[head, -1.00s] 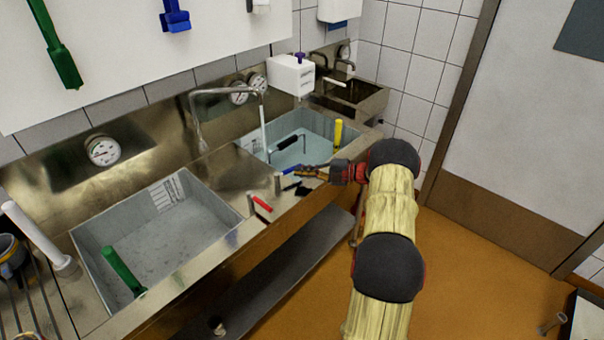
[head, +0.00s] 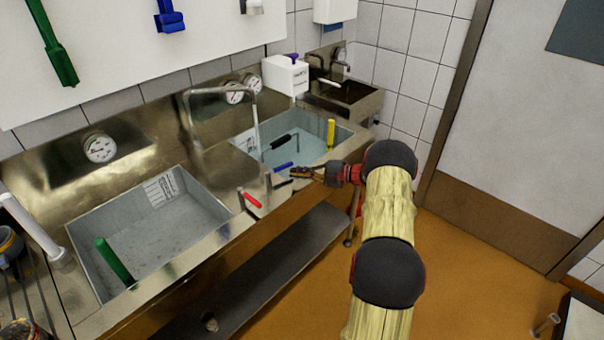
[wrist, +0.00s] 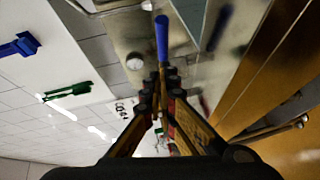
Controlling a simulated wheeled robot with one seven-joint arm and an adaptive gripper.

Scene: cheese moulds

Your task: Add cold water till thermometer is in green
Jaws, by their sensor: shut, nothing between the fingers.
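A lever with a blue handle (head: 283,167) stands at the front edge of the right sink (head: 345,134); a red-handled lever (head: 251,200) is left of it. My gripper (head: 294,173) is shut and empty, just right of the blue handle. In the wrist view the blue handle (wrist: 162,38) lies just beyond the closed fingertips (wrist: 160,72); I cannot tell whether they touch. Round dial thermometers are on the steel back wall: one at left (head: 99,148) and two behind the tap (head: 234,94). Their readings are too small to tell. The bent tap (head: 256,108) reaches over the right sink.
The right sink holds bluish water, a black-handled tool (head: 280,141) and a yellow cylinder (head: 331,132). The left sink (head: 178,232) holds a green cylinder (head: 114,262). A white box (head: 285,75) stands behind. A steel shelf (head: 270,265) runs below. Orange floor is open at right.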

